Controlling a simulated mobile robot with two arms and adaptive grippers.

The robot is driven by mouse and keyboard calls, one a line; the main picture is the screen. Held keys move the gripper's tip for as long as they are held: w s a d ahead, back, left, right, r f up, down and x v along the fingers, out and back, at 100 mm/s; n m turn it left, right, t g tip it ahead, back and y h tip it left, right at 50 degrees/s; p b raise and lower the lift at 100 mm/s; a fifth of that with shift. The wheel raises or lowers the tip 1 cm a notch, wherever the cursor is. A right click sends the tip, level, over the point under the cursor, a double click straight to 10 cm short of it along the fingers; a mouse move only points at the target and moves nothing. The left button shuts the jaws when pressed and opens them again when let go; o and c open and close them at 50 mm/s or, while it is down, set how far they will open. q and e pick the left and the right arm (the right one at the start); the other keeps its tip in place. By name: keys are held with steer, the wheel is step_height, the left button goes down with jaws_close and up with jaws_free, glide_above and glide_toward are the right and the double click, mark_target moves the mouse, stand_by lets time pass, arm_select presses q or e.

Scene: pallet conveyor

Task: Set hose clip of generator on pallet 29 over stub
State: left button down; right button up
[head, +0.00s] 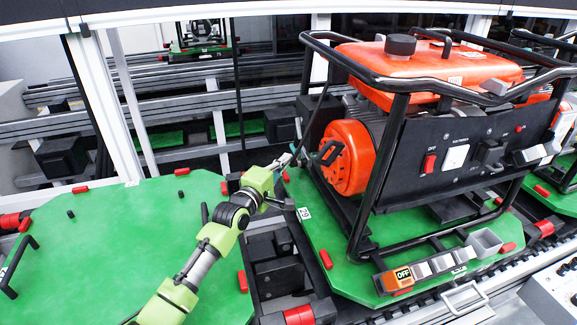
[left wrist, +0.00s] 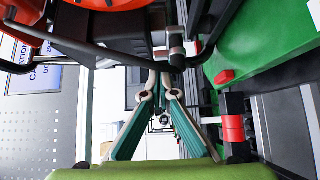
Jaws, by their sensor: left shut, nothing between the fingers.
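The generator (head: 432,75), with an orange tank and black frame, stands on the green pallet (head: 340,262) bearing the label 29 (head: 304,213). My left gripper (head: 290,157) is beside the generator's left end, near its orange round cover (head: 347,157). In the left wrist view, its fingers (left wrist: 160,78) converge, shut and empty. A black tube (left wrist: 95,52) runs toward a short dark cylinder with a grey band (left wrist: 176,47) just beyond the fingertips. I cannot tell clip from stub there, nor whether the fingers touch it. My right gripper is not in view.
An empty green pallet (head: 110,235) lies to the left on the conveyor. A box with an OFF sign (head: 402,275) sits at the pallet's front edge. The generator's frame bars stand close to my gripper. Another pallet with a machine (head: 200,48) is behind.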

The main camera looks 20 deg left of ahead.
mark_target(299, 156)
arm_select(q)
steer(key=shift+w+d, duration=0.35)
steer(key=shift+d, duration=0.15)
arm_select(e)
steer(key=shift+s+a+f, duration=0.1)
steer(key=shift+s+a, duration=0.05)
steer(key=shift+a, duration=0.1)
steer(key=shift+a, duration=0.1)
arm_select(q)
steer(key=shift+w+d, duration=0.4)
steer(key=shift+d, duration=0.2)
steer(key=shift+w+d, duration=0.35)
steer(key=shift+d, duration=0.2)
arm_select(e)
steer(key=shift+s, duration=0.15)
arm_select(q)
steer(key=shift+s, duration=0.1)
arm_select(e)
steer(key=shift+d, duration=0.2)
